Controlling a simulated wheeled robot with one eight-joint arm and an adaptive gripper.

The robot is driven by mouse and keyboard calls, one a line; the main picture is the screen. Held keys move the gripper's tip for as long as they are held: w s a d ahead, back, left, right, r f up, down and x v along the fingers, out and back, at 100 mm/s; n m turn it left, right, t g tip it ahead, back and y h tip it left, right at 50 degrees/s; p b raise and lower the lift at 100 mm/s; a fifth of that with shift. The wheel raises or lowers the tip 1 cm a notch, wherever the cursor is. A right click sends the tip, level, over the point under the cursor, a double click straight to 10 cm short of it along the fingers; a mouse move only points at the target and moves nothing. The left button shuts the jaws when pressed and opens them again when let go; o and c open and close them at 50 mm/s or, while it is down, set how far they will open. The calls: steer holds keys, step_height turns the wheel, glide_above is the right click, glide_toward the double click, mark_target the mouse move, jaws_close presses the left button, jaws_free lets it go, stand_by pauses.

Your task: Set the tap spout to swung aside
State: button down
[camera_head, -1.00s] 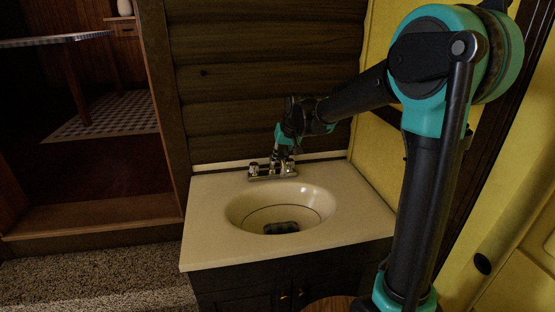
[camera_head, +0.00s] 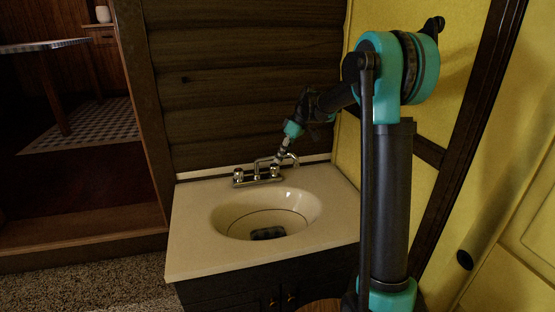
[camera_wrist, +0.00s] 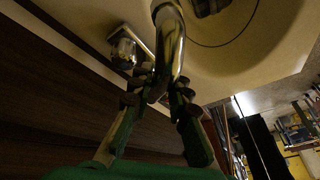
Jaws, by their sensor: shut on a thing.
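One tap handle (camera_wrist: 124,52) shows beside the fingers. The fingertips are small and dark in the head view.
The cream sink basin (camera_head: 240,220) is set in a pale countertop (camera_head: 190,255) and has a dark object (camera_head: 268,233) at its bottom. A dark plank wall (camera_head: 235,90) stands close behind the tap. A yellow wall (camera_head: 350,140) is on the right.

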steer(key=shift+w+d+n+g, duration=0.25)
steer(key=shift+w+n+g, duration=0.15)
steer(key=shift+w+n, duration=0.6)
steer(key=c, duration=1.4)
jaws_free()
steer(key=shift+c, duration=0.2)
steer(key=v, duration=1.2)
steer(key=shift+s, duration=0.1)
